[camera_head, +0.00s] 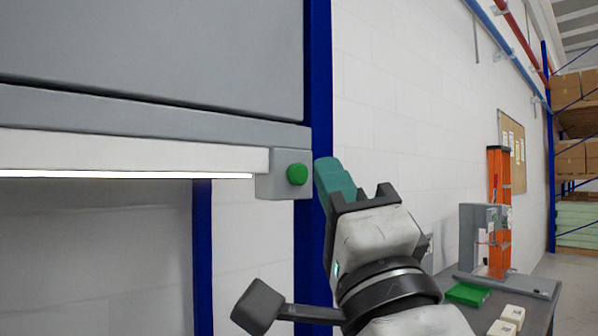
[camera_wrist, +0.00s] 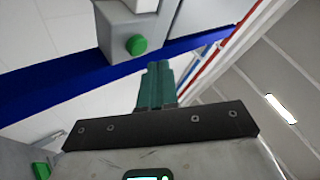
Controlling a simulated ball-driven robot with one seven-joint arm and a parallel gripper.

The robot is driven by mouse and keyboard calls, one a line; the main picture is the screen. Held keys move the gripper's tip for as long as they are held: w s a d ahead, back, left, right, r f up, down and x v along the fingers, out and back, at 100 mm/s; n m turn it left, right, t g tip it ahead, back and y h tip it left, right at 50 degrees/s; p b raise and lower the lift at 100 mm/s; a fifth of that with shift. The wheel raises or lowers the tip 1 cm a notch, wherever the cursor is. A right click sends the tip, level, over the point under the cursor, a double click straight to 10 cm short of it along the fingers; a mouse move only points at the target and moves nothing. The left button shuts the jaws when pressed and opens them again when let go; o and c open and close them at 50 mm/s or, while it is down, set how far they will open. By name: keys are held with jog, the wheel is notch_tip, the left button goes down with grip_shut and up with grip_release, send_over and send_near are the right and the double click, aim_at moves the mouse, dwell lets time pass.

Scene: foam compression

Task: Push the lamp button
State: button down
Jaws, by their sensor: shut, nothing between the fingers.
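The lamp button (camera_head: 297,174) is a round green knob on the end of a grey box at the right end of the lamp (camera_head: 130,155). A bright strip shows along the lamp's underside. The button also shows in the wrist view (camera_wrist: 137,45), above my fingers. My gripper (camera_head: 328,163) has green fingers, shut with nothing between them. In the head view the fingertips are just right of the button, with a small gap between them in the picture. In the wrist view my gripper (camera_wrist: 158,68) points up, with its tips a little below and right of the button.
A grey panel (camera_head: 160,50) hangs above the lamp. A blue post (camera_head: 318,80) stands close behind my fingers. An orange ladder (camera_head: 498,165) stands behind.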

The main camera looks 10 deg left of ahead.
jog(key=shift+s+d, duration=0.7)
jog(key=shift+d, duration=0.2)
jog(key=shift+s+d, duration=0.7)
jog(key=shift+d, duration=0.2)
